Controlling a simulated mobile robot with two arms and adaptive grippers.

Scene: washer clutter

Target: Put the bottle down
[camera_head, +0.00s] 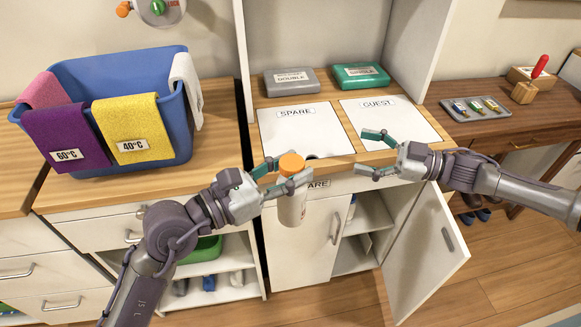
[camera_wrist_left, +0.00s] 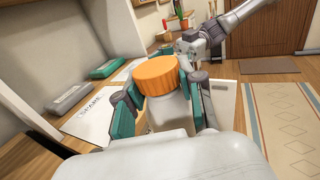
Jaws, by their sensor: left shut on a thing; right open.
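A white bottle (camera_head: 292,208) with an orange cap (camera_head: 291,164) is upright in my left gripper (camera_head: 283,178), in front of the counter edge near the SPARE panel. The bottle (camera_wrist_left: 168,112) and its orange cap (camera_wrist_left: 156,75) also show in the left wrist view, between the green-tipped fingers. My left gripper is shut on the bottle. My right gripper (camera_head: 371,153) is open and empty, to the right of the bottle, over the front of the GUEST panel (camera_head: 390,118).
The white SPARE panel (camera_head: 304,132) is mostly bare. Grey (camera_head: 291,82) and green (camera_head: 360,76) boxes stand behind the panels. A blue basket (camera_head: 120,70) with cloths is left. Below, a cabinet door (camera_head: 425,255) hangs open. A tray (camera_head: 483,107) lies on the right desk.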

